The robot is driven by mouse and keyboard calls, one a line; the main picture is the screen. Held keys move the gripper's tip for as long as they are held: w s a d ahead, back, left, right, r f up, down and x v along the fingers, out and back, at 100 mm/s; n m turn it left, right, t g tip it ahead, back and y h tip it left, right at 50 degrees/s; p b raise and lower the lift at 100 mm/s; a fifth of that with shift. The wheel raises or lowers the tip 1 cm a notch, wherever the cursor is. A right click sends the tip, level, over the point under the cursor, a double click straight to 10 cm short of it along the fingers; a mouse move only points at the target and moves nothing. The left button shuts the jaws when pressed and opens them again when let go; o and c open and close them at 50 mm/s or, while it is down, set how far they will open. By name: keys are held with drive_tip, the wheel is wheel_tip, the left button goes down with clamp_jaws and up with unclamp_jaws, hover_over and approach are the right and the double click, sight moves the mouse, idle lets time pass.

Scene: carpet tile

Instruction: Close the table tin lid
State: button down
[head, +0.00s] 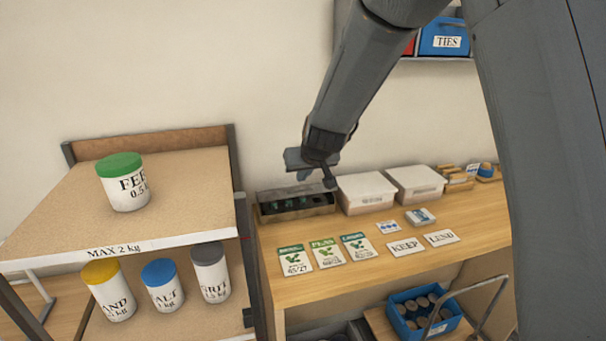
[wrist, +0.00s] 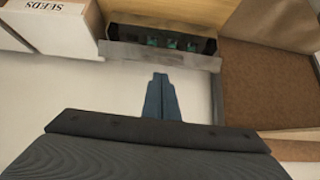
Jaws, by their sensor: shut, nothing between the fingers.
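The table tin (head: 297,211) is a dark, long metal box at the left end of the wooden table, against the wall side. Small green-marked items show inside it. Its grey lid (wrist: 160,57) is open and shows in the wrist view as a raised strip along the tin's wall-side edge. My gripper (head: 303,177) is above the tin in the head view. In the wrist view my gripper (wrist: 160,76) is shut and empty, its tips just short of the lid in the picture, over pale wall. Whether they touch the lid cannot be told.
Two white lidded boxes (head: 367,192) stand right of the tin. Seed packets (head: 326,254) and cards lie on the table front. A shelf unit (head: 60,215) with labelled jars stands close at left. A blue crate (head: 425,310) sits below.

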drive_tip(key=shift+f+b, duration=0.6)
drive_tip(key=shift+f, duration=0.3)
drive_tip(key=shift+s+f+b, duration=0.1)
drive_tip(key=shift+b, duration=0.3)
